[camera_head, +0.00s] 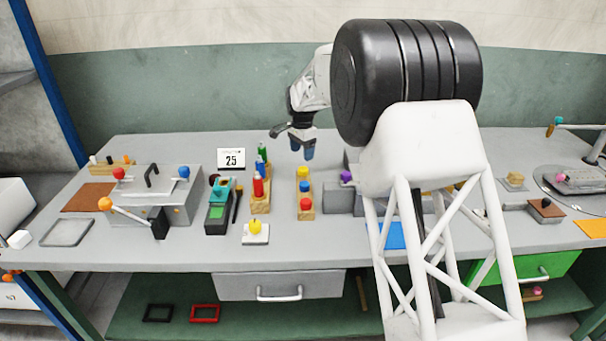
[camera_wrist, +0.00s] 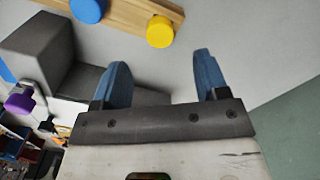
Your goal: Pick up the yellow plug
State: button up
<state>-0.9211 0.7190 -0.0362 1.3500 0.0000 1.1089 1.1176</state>
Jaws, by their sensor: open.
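A yellow plug (camera_head: 303,171) sits at the far end of a wooden block (camera_head: 306,215), in line with a blue plug (camera_head: 304,186) and a red plug (camera_head: 305,204). In the wrist view the round yellow top (camera_wrist: 160,31) shows near the upper edge, with the blue one (camera_wrist: 88,10) to its left. My gripper (camera_head: 302,151) is open and empty, its blue fingertips above and behind the yellow plug. In the wrist view the gripper (camera_wrist: 160,72) has its fingers apart, with the yellow top beyond the tips.
A second wooden block (camera_head: 261,205) with red, blue and green pieces stands to the left. A yellow knob on a white base (camera_head: 255,239) is nearer the front. A grey block (camera_head: 340,199) stands close on the right, beside a purple knob (camera_head: 346,176).

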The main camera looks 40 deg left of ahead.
aim_at(303, 168)
jog(key=shift+f, duration=0.15)
jog(key=shift+f, duration=1.15)
jog(key=shift+f, duration=0.15)
jog(key=shift+w+f, duration=0.2)
jog(key=shift+f, duration=2.25)
jog(key=shift+c, duration=0.3)
jog(key=c, duration=1)
